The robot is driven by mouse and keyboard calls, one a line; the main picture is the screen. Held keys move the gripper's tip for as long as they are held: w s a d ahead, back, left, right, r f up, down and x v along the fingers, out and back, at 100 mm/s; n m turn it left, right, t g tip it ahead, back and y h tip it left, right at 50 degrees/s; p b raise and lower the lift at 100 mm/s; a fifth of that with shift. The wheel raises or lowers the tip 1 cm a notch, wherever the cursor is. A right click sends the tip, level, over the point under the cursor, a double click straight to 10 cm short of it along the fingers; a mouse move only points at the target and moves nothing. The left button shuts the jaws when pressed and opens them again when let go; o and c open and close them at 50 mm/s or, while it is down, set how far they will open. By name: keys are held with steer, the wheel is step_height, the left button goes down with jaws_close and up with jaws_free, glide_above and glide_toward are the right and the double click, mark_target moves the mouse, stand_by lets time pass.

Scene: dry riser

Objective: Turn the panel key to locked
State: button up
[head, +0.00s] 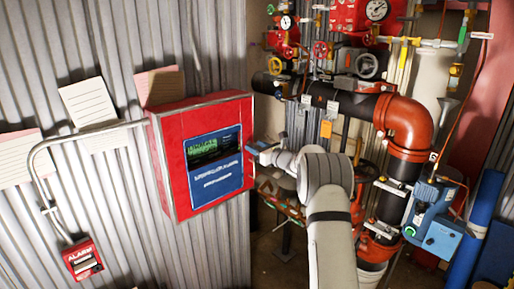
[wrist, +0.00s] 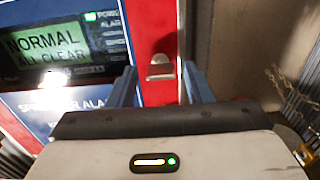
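The red alarm panel (head: 178,185) hangs on the corrugated wall in the head view, with a blue face and a screen. In the wrist view, its screen (wrist: 50,42) reads "NORMAL ALL CLEAR". A small silver piece (wrist: 160,68), which looks like the panel key, sits on the red strip right of the screen. Which way it is turned is too small to tell. My gripper (wrist: 160,78) is open, its two blue fingers apart, with the silver piece showing between their tips. I cannot tell whether they touch it. In the head view, my gripper (head: 258,150) is at the panel's right edge.
Red and black pipes (head: 400,130) with valves and gauges fill the space right of the panel. A blue pump unit (head: 432,220) stands lower right. A conduit (head: 90,135) runs from the panel's left side to a red alarm box (head: 83,260). Paper sheets hang on the wall.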

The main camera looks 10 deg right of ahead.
steer(key=c, duration=0.9)
steer(key=shift+f+b, duration=0.1)
steer(key=shift+b, duration=0.4)
steer(key=shift+n+b, duration=8.9)
steer(key=shift+b, duration=4.25)
